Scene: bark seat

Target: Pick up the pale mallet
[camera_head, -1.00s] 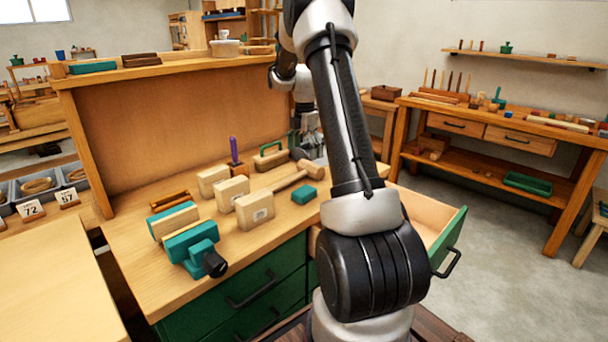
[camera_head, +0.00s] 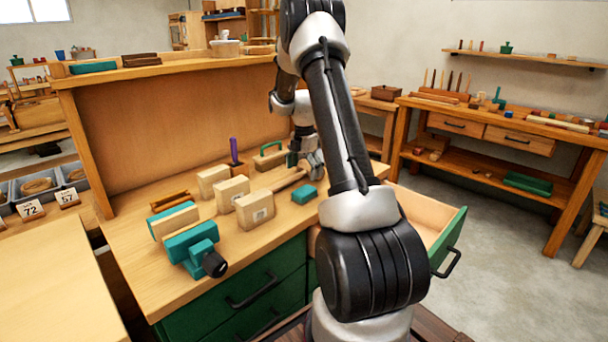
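The pale mallet lies on the workbench (camera_head: 150,287). Its blocky head (camera_head: 256,209) is towards the front and its handle (camera_head: 288,181) runs back and to the right. My gripper (camera_head: 306,163) is low over the bench at the far end of the handle, pointing down. The fingers are small and partly hidden, so I cannot tell whether they are open or shut, or whether they touch the handle.
Pale blocks (camera_head: 212,181) stand left of the mallet head. A teal block (camera_head: 305,195) lies right of the handle. A green-handled tool (camera_head: 270,157) and a purple-handled tool (camera_head: 234,152) are behind. A teal vise (camera_head: 190,243) is at front left. An open drawer (camera_head: 430,212) juts out at right.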

